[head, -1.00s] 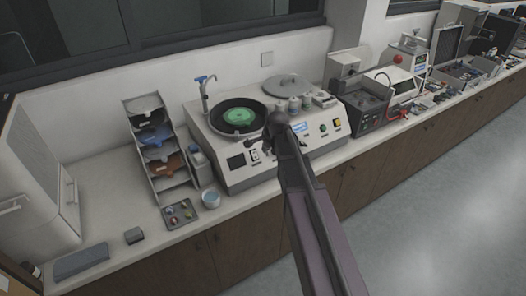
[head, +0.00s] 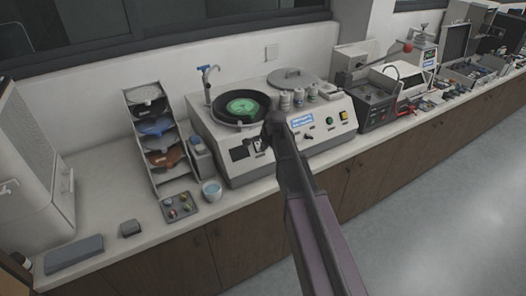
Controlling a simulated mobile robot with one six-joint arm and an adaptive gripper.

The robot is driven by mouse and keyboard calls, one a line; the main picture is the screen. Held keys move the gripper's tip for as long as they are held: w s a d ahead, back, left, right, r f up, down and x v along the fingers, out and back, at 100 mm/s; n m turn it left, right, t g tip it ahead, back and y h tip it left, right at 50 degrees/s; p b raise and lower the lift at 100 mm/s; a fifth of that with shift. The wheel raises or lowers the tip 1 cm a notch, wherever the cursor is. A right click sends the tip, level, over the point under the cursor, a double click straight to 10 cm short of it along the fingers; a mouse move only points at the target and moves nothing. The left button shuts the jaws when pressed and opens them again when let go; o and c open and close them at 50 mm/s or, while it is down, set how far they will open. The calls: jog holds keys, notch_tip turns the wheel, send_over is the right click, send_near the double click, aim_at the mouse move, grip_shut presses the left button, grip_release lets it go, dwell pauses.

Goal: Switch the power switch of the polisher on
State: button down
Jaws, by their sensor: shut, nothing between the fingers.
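The polisher (head: 228,168) is a light grey bench machine with a green disc (head: 241,107) in a black bowl on its left and a round grey lid (head: 291,78) at the back right. Its sloped front carries a dark display (head: 240,153), a black-and-white switch (head: 259,147), a blue label, a knob, a green button (head: 330,120) and a yellow switch (head: 344,116). I cannot tell which control is the power switch or its position. My gripper (head: 266,140) is shut and empty, in front of the panel by the black-and-white switch. Contact is unclear; my arm hides part of the panel.
Several small bottles (head: 298,97) stand on the polisher's top. Floor is free in front of the cabinets.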

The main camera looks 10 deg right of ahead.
aim_at(258, 146)
jog(key=shift+w+a+f+b, duration=0.3)
jog(key=shift+w+f+b, duration=0.25)
jog(key=shift+w+f, duration=0.3)
